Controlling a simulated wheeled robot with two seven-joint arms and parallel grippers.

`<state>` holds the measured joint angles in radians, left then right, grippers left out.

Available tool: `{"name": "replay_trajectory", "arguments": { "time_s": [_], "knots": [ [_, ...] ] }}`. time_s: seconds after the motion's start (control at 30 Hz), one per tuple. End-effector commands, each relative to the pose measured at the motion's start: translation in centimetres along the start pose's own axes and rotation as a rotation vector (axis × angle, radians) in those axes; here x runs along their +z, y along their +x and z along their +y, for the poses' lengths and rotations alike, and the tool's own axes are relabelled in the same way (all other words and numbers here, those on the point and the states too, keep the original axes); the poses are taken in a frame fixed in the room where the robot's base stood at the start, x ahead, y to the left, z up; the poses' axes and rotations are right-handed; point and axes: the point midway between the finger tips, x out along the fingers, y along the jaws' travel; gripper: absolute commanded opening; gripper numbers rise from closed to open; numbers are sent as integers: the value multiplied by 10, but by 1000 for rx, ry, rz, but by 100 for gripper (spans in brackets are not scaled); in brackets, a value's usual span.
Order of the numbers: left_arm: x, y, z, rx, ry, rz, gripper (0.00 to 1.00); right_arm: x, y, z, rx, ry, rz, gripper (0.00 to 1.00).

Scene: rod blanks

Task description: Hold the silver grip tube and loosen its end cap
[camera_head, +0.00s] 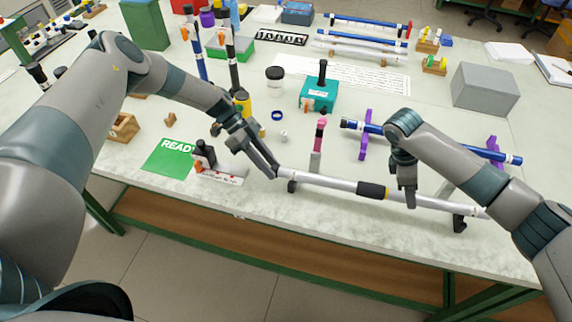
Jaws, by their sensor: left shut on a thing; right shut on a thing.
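The silver grip tube (336,183) lies nearly level along the front of the table, with a black grip band (372,190) near its middle. It rests at black supports (459,223) near both ends. My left gripper (274,172) is shut at the tube's left end, where the end cap sits; the fingers hide most of the cap. My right gripper (410,198) points down and is shut on the tube, right of the black band. I cannot tell whether the cap has turned.
A pink-topped tool (320,134) stands just behind the tube. A blue rod (370,129) lies on purple stands (366,140) behind my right gripper. A green READY mat (168,157) and a small black-knobbed device (204,156) lie left. A grey box (485,88) stands back right.

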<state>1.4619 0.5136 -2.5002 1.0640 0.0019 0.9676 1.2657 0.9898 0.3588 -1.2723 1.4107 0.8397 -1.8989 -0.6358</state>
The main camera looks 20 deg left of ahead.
Motion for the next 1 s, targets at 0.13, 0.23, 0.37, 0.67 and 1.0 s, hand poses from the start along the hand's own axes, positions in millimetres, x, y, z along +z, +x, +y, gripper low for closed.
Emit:
{"name": "replay_trajectory", "arguments": {
  "time_s": [0.13,0.23,0.37,0.67,1.0],
  "knots": [
    [-3,1,0,17,-12,3,6,-3,-2,0,3,-4,6,0],
    [-3,1,0,18,-15,3,6,-3,-2,0,3,-4,5,0],
    [-2,1,0,18,-15,3,6,-2,-1,0,3,-4,5,0],
    [-1,0,0,16,-14,1,48,-1,-1,0,2,-2,2,0],
    [0,-5,-1,14,-15,0,48,0,0,0,1,0,0,0]
  ]
}}
